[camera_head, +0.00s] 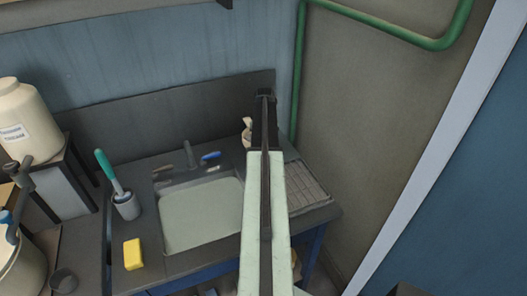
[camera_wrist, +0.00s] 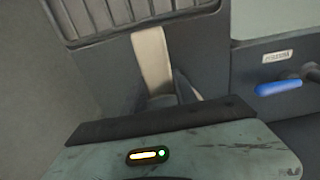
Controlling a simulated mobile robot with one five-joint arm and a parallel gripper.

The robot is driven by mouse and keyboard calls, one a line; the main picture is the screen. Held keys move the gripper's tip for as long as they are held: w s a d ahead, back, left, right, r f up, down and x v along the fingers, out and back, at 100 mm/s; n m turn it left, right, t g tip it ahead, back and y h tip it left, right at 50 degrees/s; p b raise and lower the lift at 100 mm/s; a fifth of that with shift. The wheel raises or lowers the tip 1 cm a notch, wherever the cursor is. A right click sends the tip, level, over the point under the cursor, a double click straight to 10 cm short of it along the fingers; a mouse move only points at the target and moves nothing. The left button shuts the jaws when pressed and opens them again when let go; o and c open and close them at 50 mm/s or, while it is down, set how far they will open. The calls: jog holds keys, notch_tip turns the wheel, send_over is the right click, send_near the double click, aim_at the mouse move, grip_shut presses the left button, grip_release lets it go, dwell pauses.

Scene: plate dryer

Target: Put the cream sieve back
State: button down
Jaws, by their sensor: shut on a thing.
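My gripper (camera_wrist: 158,92) is shut on the cream sieve (camera_wrist: 151,58). In the wrist view the sieve shows as a pale cream strip between the dark fingers, reaching toward the drainer. In the head view a small cream part of the sieve (camera_head: 247,131) shows left of my dark gripper, and my arm hides the rest. The slatted dark drainer (camera_head: 308,186) lies right of my arm, beside the sink. It also shows at the top of the wrist view (camera_wrist: 125,12). I cannot tell whether the sieve touches the drainer.
The sink (camera_head: 200,215) has a tap (camera_head: 190,155) with a blue handle (camera_wrist: 280,87). A cup with a green-handled brush (camera_head: 126,205) and a yellow sponge (camera_head: 133,254) stand left of it. A dark back panel and a green pipe (camera_head: 298,75) are behind.

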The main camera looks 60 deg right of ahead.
jog(key=shift+w+d+f, duration=0.2)
jog(key=shift+w+d, duration=0.1)
jog(key=shift+d, duration=0.25)
notch_tip(320, 180, down, 4)
jog(key=b, duration=0.4)
jog(key=shift+s+a+r, duration=0.1)
jog(key=shift+a+r, duration=0.05)
jog(key=c, duration=1)
grip_release()
jog(key=shift+r, duration=0.1)
jog(key=shift+o, duration=0.2)
notch_tip(320, 180, up, 13)
jog(key=p, duration=1.2)
jog(key=shift+f+p, duration=0.2)
jog(key=shift+p, duration=0.15)
jog(key=shift+f, duration=0.1)
